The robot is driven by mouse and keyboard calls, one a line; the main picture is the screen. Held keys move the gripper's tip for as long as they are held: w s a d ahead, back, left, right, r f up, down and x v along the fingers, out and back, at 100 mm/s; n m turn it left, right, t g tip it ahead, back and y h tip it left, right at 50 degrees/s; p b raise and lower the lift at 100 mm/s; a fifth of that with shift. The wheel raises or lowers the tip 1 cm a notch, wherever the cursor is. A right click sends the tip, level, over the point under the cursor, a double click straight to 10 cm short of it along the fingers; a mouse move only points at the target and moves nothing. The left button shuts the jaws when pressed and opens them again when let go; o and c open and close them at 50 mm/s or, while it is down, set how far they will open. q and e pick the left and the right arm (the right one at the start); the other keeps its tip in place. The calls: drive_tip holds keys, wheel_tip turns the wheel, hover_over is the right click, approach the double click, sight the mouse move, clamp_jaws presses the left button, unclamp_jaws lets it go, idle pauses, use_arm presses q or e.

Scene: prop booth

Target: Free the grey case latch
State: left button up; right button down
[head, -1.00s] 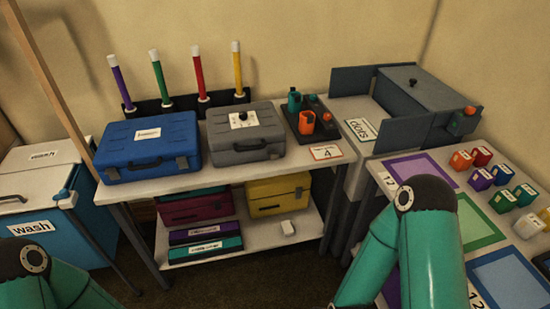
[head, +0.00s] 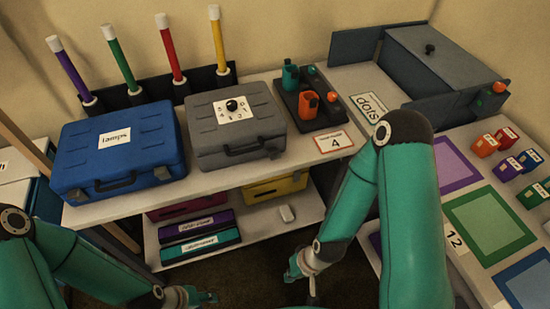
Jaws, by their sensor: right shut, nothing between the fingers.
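The grey case (head: 207,147) sits closed on the upper shelf, right of the blue case. A black knob (head: 232,105) stands on a white numbered dial plate on its lid. Its dark front handle (head: 245,150) faces me. A card with a red border and a 4 (head: 331,142) lies right of the case. My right gripper (head: 291,275) is low in front of the shelves, shut and empty, apart from the case. My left gripper (head: 208,298) is at the bottom edge, below and in front of the shelves; its finger opening is unclear.
A blue case labelled lamps (head: 155,165) stands close left. A dark tray (head: 292,98) with orange and teal pieces is to the right. Coloured sticks (head: 217,45) stand behind. A grey box (head: 440,65) and a table with coloured mats (head: 535,240) are further right.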

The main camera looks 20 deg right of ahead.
idle(0.3)
drive_tip(key=w+d+r+m+t+h+b, duration=0.1)
drive_tip(key=w+r+m+t+b, duration=0.15)
drive_tip(key=w+m+b, duration=0.4)
drive_tip(key=w+d+r+m+t+h+b, duration=0.1)
drive_tip(key=w+d+r+m+t+b, duration=0.1)
drive_tip(key=w+m+t+b, duration=0.35)
wheel_tip(320, 180, up, 12)
drive_tip(key=w+d+m+t+h+b, duration=0.1)
drive_tip(key=m+t+b, duration=0.3)
drive_tip(key=m+b, duration=0.7)
drive_tip(key=w+m, duration=0.1)
drive_tip(key=m, duration=0.9)
drive_tip(key=shift+d+r+m+h, duration=0.2)
drive_tip(key=shift+d+m+h, duration=0.1)
drive_tip(key=shift+d+m, duration=0.1)
drive_tip(key=shift+w, duration=0.1)
